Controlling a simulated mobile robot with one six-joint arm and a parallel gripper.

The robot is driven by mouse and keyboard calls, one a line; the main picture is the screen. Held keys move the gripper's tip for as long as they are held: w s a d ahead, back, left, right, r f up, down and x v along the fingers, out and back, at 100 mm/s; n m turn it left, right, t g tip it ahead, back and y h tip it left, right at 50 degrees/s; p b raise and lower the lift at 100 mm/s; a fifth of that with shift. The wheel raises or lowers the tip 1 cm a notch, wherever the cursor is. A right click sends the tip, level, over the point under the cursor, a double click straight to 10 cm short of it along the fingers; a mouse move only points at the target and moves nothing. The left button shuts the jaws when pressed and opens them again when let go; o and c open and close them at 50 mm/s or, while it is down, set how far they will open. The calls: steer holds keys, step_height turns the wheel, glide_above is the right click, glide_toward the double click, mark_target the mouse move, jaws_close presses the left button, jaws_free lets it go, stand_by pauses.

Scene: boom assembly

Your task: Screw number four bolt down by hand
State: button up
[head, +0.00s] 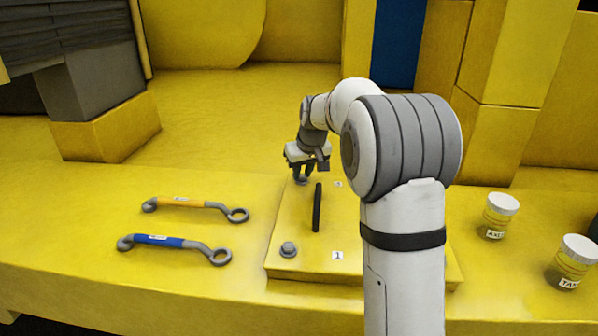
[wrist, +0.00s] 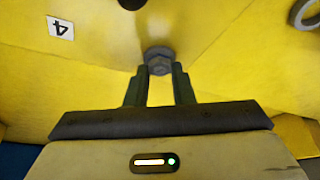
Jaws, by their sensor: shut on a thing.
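My gripper (head: 304,170) is at the far left corner of a raised yellow plate (head: 318,262). In the wrist view its two dark fingers (wrist: 160,75) are closed around a grey hex bolt (wrist: 158,53) at the plate, beside a white label reading 4 (wrist: 60,27). In the head view the bolt's grey head (head: 301,180) shows just under the fingers. How deep the bolt sits cannot be told. Another grey bolt (head: 289,249) stands at the plate's near left corner, left of the label reading 1 (head: 338,255).
A black bar or slot (head: 317,207) runs along the plate's middle. A yellow-handled wrench (head: 190,203) and a blue-handled wrench (head: 170,241) lie left of the plate. Two white-lidded jars (head: 499,216) (head: 573,262) stand at the right. My arm hides the plate's right side.

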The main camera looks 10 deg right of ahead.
steer(key=shift+a, duration=0.25)
jaws_close()
steer(key=shift+d, duration=0.2)
steer(key=shift+m, duration=0.4)
steer(key=m+h, duration=0.2)
steer(key=m, duration=0.2)
steer(key=shift+a+m, duration=0.15)
steer(key=shift+m, duration=0.25)
steer(key=m, duration=0.2)
steer(key=m+h, duration=0.1)
steer(key=m, duration=0.1)
steer(key=shift+w+a+g+h, duration=0.15)
steer(key=shift+g+h, duration=0.15)
steer(key=shift+r+m+h+b, duration=0.1)
steer(key=shift+m+h+b, duration=0.2)
steer(key=shift+m, duration=0.5)
